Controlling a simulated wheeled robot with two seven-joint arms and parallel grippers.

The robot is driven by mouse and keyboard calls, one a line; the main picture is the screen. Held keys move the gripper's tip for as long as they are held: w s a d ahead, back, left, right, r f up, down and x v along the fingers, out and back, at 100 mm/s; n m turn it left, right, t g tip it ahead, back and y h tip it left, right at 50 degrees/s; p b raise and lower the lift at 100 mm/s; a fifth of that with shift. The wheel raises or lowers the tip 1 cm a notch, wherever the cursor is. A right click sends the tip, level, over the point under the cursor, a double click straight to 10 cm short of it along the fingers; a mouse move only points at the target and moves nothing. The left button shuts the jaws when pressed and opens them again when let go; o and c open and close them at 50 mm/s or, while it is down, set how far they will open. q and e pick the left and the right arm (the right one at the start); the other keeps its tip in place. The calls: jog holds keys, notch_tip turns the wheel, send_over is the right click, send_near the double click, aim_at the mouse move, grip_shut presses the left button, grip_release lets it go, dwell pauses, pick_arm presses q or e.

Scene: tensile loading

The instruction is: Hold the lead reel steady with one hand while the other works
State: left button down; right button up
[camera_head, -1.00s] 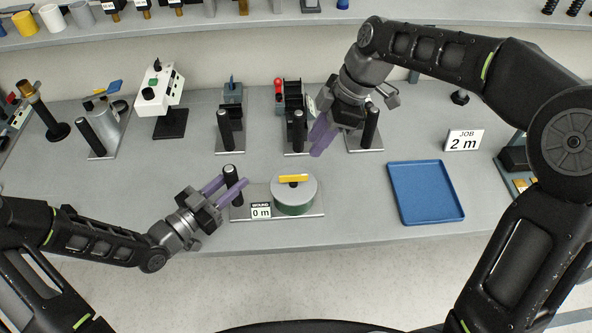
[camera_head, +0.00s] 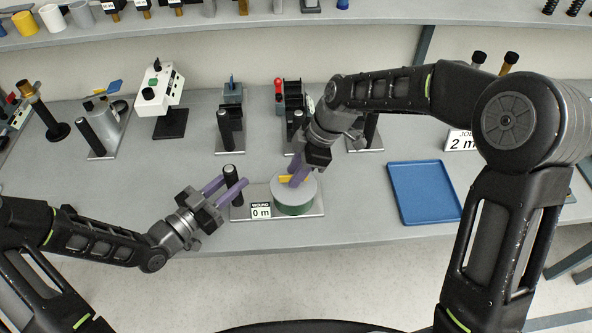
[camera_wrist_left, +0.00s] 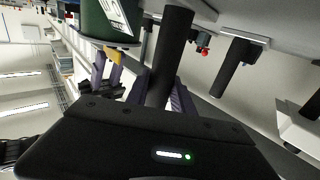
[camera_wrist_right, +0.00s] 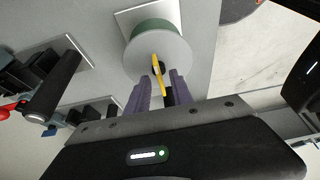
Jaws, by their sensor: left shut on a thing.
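The lead reel (camera_head: 305,198), a grey-topped drum with a green side, sits on a flat metal base (camera_head: 275,216) near the bench's front edge. My left gripper (camera_head: 227,186) is shut on the black post (camera_head: 233,172) at the base's left end; the post (camera_wrist_left: 170,55) also shows between its fingers in the left wrist view. The yellow crank (camera_head: 284,178) lies across the reel top, partly hidden by my right gripper (camera_head: 293,183). In the right wrist view the right fingers (camera_wrist_right: 162,88) stand apart, on either side of the crank (camera_wrist_right: 157,62). A "WOUND 0 m" sign (camera_head: 261,211) stands beside the reel.
An empty blue tray (camera_head: 424,193) lies to the right, with a "JOB 2 m" sign (camera_head: 459,141) behind it, partly covered by my right arm. Several fixtures with black posts, including a white box device (camera_head: 160,92), line the back. Bare bench lies between reel and tray.

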grip_shut()
dwell(0.6)
